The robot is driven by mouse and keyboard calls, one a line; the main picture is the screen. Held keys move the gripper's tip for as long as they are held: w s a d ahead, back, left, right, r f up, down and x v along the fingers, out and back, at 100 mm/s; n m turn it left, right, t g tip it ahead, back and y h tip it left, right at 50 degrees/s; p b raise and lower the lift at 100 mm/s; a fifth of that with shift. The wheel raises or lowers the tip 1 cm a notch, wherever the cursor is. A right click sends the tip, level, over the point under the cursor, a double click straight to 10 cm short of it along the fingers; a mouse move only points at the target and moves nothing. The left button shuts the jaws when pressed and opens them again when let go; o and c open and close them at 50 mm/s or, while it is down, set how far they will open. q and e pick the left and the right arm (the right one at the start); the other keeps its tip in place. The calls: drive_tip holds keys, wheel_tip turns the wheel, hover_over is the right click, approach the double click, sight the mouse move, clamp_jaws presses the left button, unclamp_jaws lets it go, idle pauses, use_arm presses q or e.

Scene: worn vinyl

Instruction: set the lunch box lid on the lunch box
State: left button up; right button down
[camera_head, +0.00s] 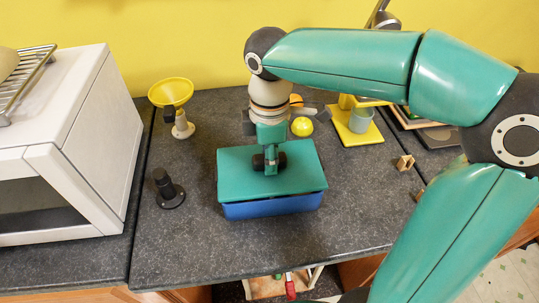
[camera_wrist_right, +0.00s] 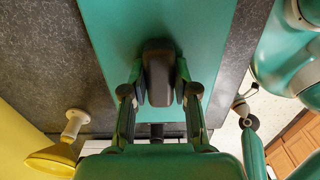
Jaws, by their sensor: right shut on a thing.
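The blue lunch box (camera_head: 272,208) stands on the dark grey counter, with its front wall showing. The flat teal lunch box lid (camera_head: 300,172) is over the box and hides its inside. A thin dark gap shows between the lid's front edge and the box, so I cannot tell whether the lid is fully seated. My right gripper (camera_head: 269,162) is above the lid, shut on its dark handle. The right wrist view shows the handle between the fingers of the gripper (camera_wrist_right: 159,85), with the teal lid (camera_wrist_right: 205,30) below. My left gripper is not in view.
A white oven-like appliance (camera_head: 75,135) stands at the left. A yellow funnel-shaped thing (camera_head: 171,92) and a black stand (camera_head: 168,190) are left of the box. The counter in front is clear.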

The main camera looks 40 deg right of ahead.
idle(0.3)
drive_tip(key=shift+f+b, duration=0.4)
drive_tip(key=shift+f, duration=0.3)
idle(0.8)
drive_tip(key=c, duration=0.8)
unclamp_jaws()
drive_tip(key=o, duration=0.8)
drive_tip(key=shift+r, duration=0.1)
drive_tip(key=shift+r+p, duration=3.25)
drive_tip(key=shift+r, duration=0.25)
